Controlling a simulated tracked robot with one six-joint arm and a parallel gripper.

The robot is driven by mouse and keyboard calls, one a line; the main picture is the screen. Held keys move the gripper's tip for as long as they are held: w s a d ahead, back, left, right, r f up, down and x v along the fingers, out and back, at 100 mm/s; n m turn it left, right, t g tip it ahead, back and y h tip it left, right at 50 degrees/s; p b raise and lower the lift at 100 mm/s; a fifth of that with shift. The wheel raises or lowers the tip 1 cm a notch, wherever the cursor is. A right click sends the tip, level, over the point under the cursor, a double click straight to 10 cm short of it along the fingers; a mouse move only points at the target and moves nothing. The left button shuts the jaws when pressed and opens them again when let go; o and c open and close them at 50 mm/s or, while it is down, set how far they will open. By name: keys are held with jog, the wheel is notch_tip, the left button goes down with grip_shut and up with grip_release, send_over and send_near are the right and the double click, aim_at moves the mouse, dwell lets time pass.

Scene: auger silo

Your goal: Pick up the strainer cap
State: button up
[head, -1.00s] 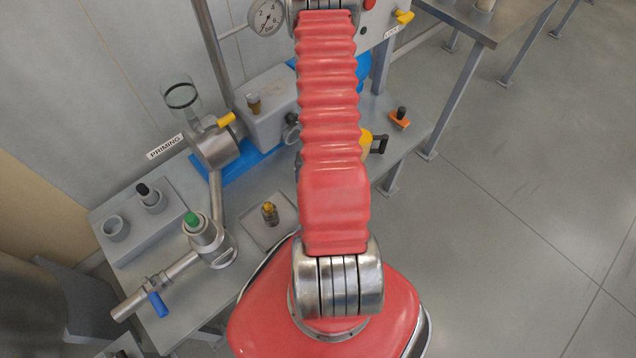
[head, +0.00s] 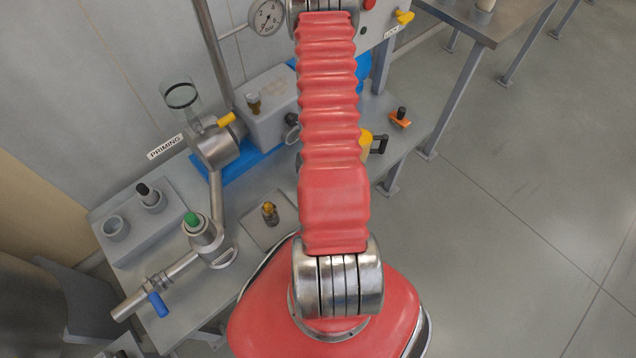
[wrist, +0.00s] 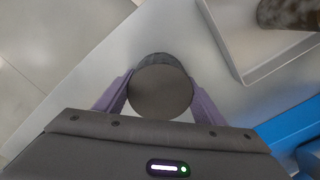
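The strainer cap (wrist: 160,92) is a dark grey round disc with a rougher rim, in the middle of the wrist view. My gripper (wrist: 160,84) has one purple finger on each side of it. Both fingers appear to touch its rim with no gap showing, so the gripper looks shut on the cap. The pale bench top (wrist: 90,75) lies beneath; I cannot tell whether the cap rests on it.
A shallow tray (wrist: 238,68) with a mottled brown part (wrist: 285,12) is close at upper right in the wrist view. A blue base (wrist: 285,125) is at lower right.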

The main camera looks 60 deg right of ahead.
jog(key=c, duration=0.6)
jog(key=shift+o, duration=0.2)
jog(key=shift+r, duration=0.15)
jog(key=shift+r, duration=4.85)
jog(key=shift+w, duration=0.1)
